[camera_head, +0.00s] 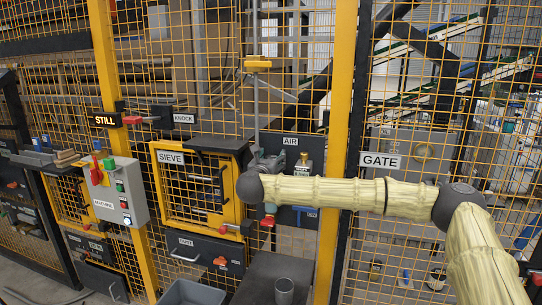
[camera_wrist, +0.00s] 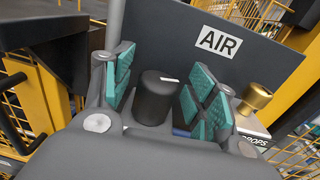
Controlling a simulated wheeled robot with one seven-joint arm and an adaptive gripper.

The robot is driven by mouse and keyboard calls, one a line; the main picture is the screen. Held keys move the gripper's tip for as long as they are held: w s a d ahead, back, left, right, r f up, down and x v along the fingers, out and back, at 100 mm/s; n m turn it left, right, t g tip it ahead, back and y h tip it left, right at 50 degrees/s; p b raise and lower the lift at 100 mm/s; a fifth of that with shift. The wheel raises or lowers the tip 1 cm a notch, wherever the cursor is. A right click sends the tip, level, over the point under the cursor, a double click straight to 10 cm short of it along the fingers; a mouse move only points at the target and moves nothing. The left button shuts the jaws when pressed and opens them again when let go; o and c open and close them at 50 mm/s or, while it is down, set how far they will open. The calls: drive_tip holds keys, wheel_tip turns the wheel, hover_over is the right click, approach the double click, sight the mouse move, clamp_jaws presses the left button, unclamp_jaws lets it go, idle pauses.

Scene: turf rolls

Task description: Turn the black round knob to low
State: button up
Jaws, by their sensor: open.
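The black round knob (camera_wrist: 155,97) stands out from a dark grey panel (camera_wrist: 220,70) under an AIR label. A short white mark shows at the right of the knob's top edge. My gripper (camera_wrist: 163,88) is open, its teal-padded fingers on the left and right of the knob. Gaps show between the pads and the knob, and the palm hides the knob's lower part. In the head view, my arm reaches across to the AIR panel (camera_head: 292,148), and my wrist covers the knob's area. No low mark can be read.
A brass knob (camera_wrist: 257,96) stands close to the right finger, above a partly hidden label ending in "ROPS". A yellow-framed SIEVE door (camera_head: 199,195) is left of the panel, and a yellow post (camera_head: 342,95) is right. A grey control box (camera_head: 115,192) hangs further left.

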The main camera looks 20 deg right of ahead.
drive_tip(key=shift+w, duration=0.15)
drive_tip(key=c, duration=1.1)
drive_tip(key=shift+o, duration=0.2)
drive_tip(key=shift+d+f+n+y+b, duration=0.15)
drive_tip(key=shift+n+y+b, duration=0.2)
drive_tip(key=shift+b, duration=0.4)
drive_tip(key=shift+f+t+y+b, duration=0.1)
drive_tip(key=shift+t+y+b, duration=0.25)
drive_tip(key=shift+t+b, duration=0.1)
drive_tip(key=n+t+y+b, duration=0.1)
drive_tip(key=n+y+b, duration=0.1)
drive_tip(key=b, duration=0.1)
drive_tip(key=shift+y, duration=0.3)
drive_tip(key=n+y+b, duration=0.2)
drive_tip(key=y, duration=0.1)
drive_tip(key=n+y+b, duration=0.2)
drive_tip(key=y+b, duration=0.1)
drive_tip(key=shift+n+t+y, duration=0.25)
drive_tip(key=shift+y, duration=0.15)
drive_tip(key=shift+r+y, duration=0.2)
drive_tip(key=shift+y, duration=0.2)
